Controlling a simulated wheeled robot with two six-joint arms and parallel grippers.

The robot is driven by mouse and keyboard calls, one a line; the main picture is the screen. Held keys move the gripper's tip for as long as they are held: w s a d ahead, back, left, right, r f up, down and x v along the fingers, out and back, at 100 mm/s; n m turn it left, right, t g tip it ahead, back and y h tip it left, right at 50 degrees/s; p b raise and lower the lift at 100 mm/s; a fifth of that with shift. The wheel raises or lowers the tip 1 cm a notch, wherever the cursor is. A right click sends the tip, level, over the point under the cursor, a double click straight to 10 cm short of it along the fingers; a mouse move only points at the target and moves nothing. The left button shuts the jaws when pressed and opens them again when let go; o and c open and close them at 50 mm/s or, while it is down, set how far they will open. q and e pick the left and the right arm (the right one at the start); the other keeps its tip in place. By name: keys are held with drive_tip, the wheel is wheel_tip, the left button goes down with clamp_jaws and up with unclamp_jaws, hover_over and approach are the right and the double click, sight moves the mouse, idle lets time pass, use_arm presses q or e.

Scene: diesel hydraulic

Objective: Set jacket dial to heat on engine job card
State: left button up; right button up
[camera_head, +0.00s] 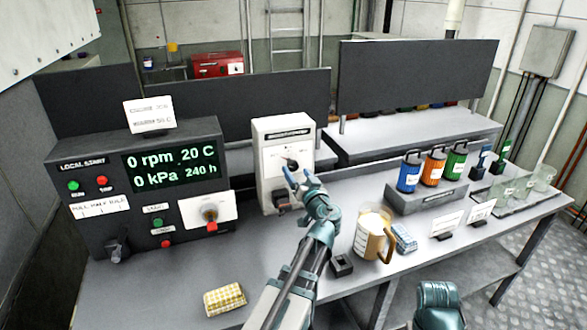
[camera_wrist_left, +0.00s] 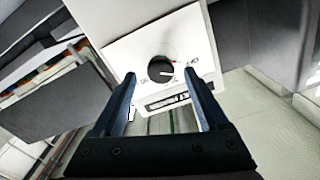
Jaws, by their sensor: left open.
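The jacket dial is a black round knob (camera_wrist_left: 160,69) on the white plate of a white box (camera_head: 268,135) at the middle of the bench. Small labels ring it, too small to read surely; a pale mark on the knob points toward the right of the wrist view. My left gripper (camera_head: 295,178) is open in front of this box, its blue fingers (camera_wrist_left: 161,82) on either side of the knob in the picture; contact cannot be told. The gripper partly hides the dial in the head view. A white card (camera_head: 150,115) reading about 50 C stands on the control panel.
The dark control panel (camera_head: 75,155) with display stands left. A yellow checked cloth (camera_head: 224,300), tan jug (camera_head: 372,238), blue sponge-like block (camera_head: 404,238) and small black block (camera_head: 341,265) lie on the bench. Coloured canisters (camera_head: 410,176) stand right.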

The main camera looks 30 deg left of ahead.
sight(294, 168)
use_arm(q)
drive_tip(key=shift+x, duration=1.8)
clamp_jaws()
